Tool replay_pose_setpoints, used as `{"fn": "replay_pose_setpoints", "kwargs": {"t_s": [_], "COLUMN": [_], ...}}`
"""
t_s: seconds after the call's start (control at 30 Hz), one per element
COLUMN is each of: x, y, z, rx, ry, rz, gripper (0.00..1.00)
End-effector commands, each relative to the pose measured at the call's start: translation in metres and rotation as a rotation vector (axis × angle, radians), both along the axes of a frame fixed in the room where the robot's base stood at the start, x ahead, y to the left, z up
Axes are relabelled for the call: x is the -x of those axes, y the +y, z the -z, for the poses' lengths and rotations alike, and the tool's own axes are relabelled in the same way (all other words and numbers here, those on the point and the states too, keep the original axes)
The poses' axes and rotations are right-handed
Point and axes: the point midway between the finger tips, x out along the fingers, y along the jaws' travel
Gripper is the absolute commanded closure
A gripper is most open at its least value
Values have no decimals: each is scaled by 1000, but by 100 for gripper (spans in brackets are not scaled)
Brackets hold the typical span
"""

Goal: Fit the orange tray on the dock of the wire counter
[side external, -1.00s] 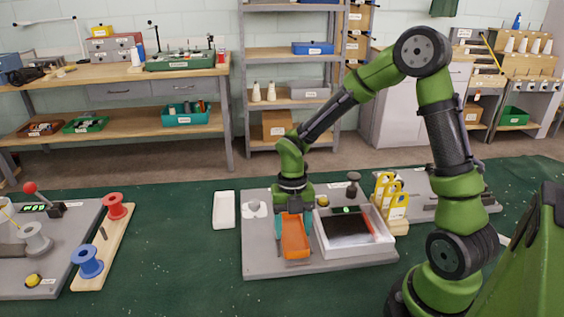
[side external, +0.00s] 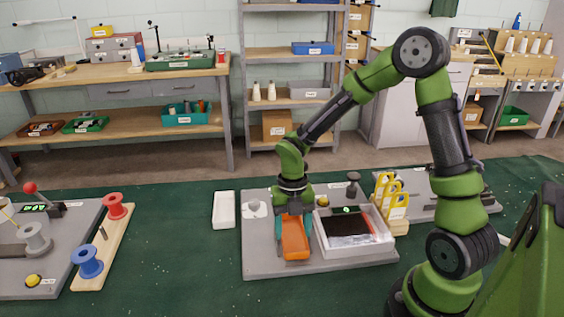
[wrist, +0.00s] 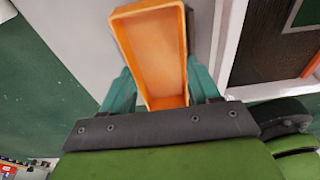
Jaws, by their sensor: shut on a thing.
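The orange tray (side external: 295,238) is an open, long, shallow box. My gripper (side external: 292,227) points down, its teal fingers shut on the tray's two long sides. In the wrist view the empty tray (wrist: 150,55) sits between the teal fingers. The tray is over the left part of a grey base plate (side external: 262,262), just left of a white-framed unit (side external: 358,258) with a dark surface, which I take as the wire counter. I cannot tell whether the tray touches the plate. The dock is not clearly visible.
A white tray (side external: 224,210) lies left of the plate. A dark knob (side external: 353,184) and a yellow rack (side external: 391,195) stand behind and right. A wooden board (side external: 103,250) with red and blue spools is at left. Green cloth between is free.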

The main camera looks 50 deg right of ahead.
Motion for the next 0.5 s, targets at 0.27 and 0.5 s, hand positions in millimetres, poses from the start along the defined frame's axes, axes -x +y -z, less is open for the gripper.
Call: {"fn": "replay_pose_setpoints", "kwargs": {"t_s": [0.27, 0.5], "x": [0, 0], "y": [0, 0], "z": [1, 4], "rx": [0, -1], "ry": [0, 1], "rz": [0, 0], "gripper": [70, 70]}}
